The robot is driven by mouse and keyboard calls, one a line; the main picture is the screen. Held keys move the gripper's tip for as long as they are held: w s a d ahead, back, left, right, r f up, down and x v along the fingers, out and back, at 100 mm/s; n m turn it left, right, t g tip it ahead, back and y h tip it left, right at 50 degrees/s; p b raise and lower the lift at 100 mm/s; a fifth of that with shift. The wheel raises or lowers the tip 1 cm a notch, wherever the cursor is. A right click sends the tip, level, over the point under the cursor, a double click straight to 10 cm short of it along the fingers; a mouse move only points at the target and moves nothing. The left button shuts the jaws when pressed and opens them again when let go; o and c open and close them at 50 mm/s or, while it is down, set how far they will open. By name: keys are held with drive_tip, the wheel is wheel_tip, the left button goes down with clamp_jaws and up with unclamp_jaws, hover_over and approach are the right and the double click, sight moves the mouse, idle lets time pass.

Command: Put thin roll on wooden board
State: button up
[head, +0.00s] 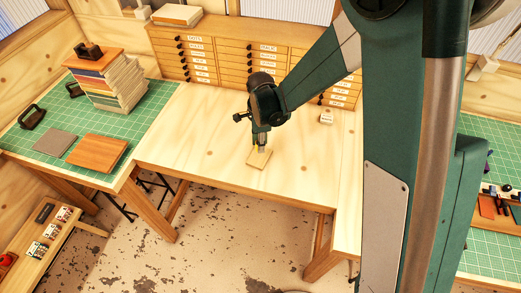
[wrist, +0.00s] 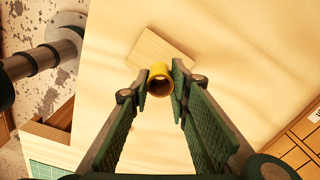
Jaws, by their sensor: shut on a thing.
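The thin roll is a short gold tube (wrist: 160,72) with its hollow end facing the wrist camera. My gripper (wrist: 160,84) is shut on it, with one fingertip on each side. The wooden board (wrist: 158,47) is a small pale square just beyond the roll in the wrist view. In the head view, the board (head: 254,162) lies on the light wooden table (head: 200,130), with my gripper (head: 262,147) pointing down over it. The roll is too small to make out there. I cannot tell whether the roll touches the board.
A small labelled block (head: 326,118) stands on the table to the right. Drawer cabinets (head: 180,55) line the back edge. A green cutting mat (head: 40,120) on the left holds a stack of books (head: 115,85) and flat panels (head: 98,150). The table around the board is clear.

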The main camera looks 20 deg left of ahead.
drive_tip(key=shift+f, duration=0.15)
drive_tip(key=shift+f+p, duration=0.3)
drive_tip(key=shift+f, duration=1.75)
drive_tip(key=shift+f, duration=0.15)
drive_tip(key=o, duration=0.7)
wheel_tip(320, 180, up, 12)
drive_tip(key=b, duration=0.1)
drive_tip(key=shift+r, duration=0.2)
drive_tip(key=shift+d, duration=0.1)
idle(0.5)
